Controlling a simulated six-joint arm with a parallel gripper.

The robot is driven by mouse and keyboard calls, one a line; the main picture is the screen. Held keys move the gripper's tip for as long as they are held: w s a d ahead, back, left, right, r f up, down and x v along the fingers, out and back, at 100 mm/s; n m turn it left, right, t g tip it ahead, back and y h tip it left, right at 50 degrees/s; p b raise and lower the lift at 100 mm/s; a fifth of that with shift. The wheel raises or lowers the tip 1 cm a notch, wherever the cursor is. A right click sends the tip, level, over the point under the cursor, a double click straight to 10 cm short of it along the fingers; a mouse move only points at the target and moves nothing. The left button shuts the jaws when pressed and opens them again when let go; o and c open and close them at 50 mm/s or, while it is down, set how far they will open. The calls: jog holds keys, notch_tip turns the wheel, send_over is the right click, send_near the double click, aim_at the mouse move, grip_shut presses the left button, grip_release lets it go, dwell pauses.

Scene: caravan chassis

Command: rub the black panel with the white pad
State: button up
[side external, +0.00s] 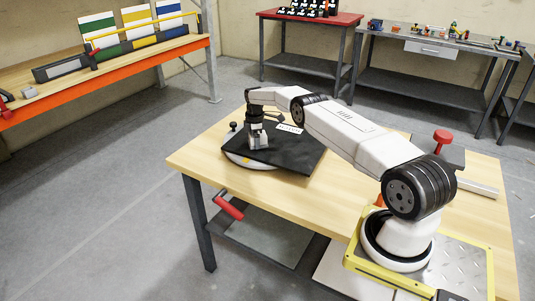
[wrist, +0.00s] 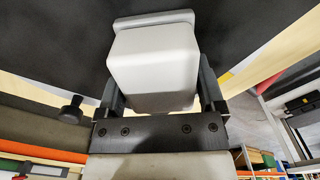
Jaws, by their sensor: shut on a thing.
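The black panel (side external: 292,152) lies flat on a round white base on the wooden table, and fills the upper part of the wrist view (wrist: 55,45). In the wrist view my gripper (wrist: 160,90) is shut on the white pad (wrist: 152,62), with one dark finger on each side. The pad's pale grey foot faces the panel. The pad hides a small part of the panel.
A red-topped knob (side external: 442,137) on a grey block is at the table's right. The table's left front corner (side external: 190,162) is bare.

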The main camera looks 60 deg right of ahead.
aim_at(265, 137)
jog(key=shift+s+d, duration=0.1)
jog(key=shift+s, duration=1.95)
jog(key=shift+r, duration=4.05)
